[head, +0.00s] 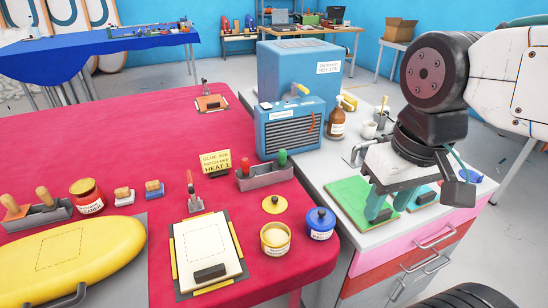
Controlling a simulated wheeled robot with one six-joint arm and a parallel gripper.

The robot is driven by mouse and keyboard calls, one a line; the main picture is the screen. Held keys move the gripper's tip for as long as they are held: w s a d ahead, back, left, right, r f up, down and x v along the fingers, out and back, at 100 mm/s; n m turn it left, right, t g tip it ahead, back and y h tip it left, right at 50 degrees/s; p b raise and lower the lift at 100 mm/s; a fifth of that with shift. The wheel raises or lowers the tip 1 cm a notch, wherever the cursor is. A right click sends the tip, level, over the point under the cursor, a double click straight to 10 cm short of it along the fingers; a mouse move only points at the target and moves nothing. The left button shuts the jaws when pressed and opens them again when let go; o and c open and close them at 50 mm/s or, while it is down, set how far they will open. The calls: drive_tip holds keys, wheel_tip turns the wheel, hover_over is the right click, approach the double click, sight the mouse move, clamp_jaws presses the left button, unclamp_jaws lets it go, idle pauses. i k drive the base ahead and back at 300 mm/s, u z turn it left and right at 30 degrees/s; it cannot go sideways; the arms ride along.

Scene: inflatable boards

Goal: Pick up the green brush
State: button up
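A green-handled brush (282,158) stands upright in a grey holder (268,180) on the red-covered table. Only its rounded green handle shows; its lower end is hidden in the holder. A red-handled tool (245,167) stands in the same holder, to its left. My gripper (387,210) is at the right, pointing down above the green mat on the white counter, well apart from the brush. Its two teal fingers are spread, and I see nothing held between them.
A blue heater box (290,128) stands just behind the holder. A yellow sign (215,162) is to its left. Yellow (275,240) and blue (320,223) pots stand in front. The green mat (350,203) lies on the counter (325,175). Bare red cloth lies left of the sign.

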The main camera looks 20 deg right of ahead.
sight(282, 163)
drive_tip(key=i, duration=0.3)
drive_tip(key=k, duration=1)
drive_tip(key=z, duration=0.95)
drive_tip(key=i, duration=0.65)
drive_tip(key=u, duration=1.2)
drive_tip(key=i, duration=0.5)
drive_tip(key=z, duration=0.05)
